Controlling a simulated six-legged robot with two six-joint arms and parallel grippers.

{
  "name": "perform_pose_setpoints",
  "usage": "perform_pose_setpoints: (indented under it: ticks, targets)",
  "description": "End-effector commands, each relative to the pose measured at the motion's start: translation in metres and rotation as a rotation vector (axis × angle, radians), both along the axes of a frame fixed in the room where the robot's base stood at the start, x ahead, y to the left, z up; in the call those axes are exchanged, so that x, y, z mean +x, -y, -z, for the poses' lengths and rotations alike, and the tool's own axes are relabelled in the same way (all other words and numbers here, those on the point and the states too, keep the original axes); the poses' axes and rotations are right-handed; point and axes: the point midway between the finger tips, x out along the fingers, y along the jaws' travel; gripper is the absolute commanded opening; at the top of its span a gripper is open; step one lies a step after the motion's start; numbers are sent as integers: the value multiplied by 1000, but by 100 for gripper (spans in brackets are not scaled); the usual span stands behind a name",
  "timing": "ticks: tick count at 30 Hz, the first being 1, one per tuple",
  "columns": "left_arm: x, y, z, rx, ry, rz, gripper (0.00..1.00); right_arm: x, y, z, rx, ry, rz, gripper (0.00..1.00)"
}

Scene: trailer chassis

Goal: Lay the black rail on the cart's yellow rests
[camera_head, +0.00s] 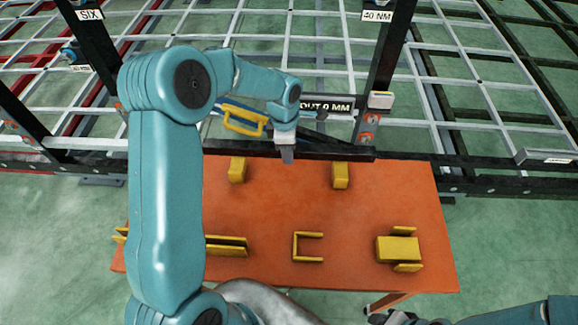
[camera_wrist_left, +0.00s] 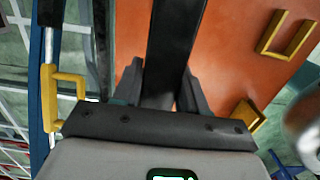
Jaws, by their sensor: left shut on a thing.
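The black rail (camera_head: 335,152) lies crosswise at the cart's far edge in the head view, in front of the chassis. In the left wrist view the rail (camera_wrist_left: 178,45) runs away between my fingers. My left gripper (camera_head: 287,153) is shut on it, pointing down. The orange cart (camera_head: 285,210) has two yellow rests, a left one (camera_head: 237,170) and a right one (camera_head: 340,175), near its far edge. The rail appears beyond and above them; I cannot tell the exact gap. My right gripper is not in view.
A yellow U-shaped bracket (camera_head: 296,246), a yellow block with plates (camera_head: 397,249) and yellow strips (camera_head: 226,245) are on the cart's near half. A yellow handle (camera_head: 245,120) is near my left wrist. The chassis frame (camera_head: 480,160) stands behind the cart.

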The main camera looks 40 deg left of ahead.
Motion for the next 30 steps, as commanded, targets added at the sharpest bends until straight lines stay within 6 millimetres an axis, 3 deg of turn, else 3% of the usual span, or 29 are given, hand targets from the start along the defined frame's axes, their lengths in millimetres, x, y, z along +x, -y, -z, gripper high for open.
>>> perform_pose_setpoints:
  ticks: [5,13,26,27,29,30]
  targets:
    - [3,0,10,1,3,0,0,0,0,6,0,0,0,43]
    - [4,0,56,1,3,2,0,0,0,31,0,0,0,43]
    - [4,0,62,1,4,1,0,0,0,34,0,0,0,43]
    - [3,0,62,1,1,2,52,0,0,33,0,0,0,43]
    - [3,0,61,1,1,2,67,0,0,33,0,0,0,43]
    - [3,0,61,1,1,2,67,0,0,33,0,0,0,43]
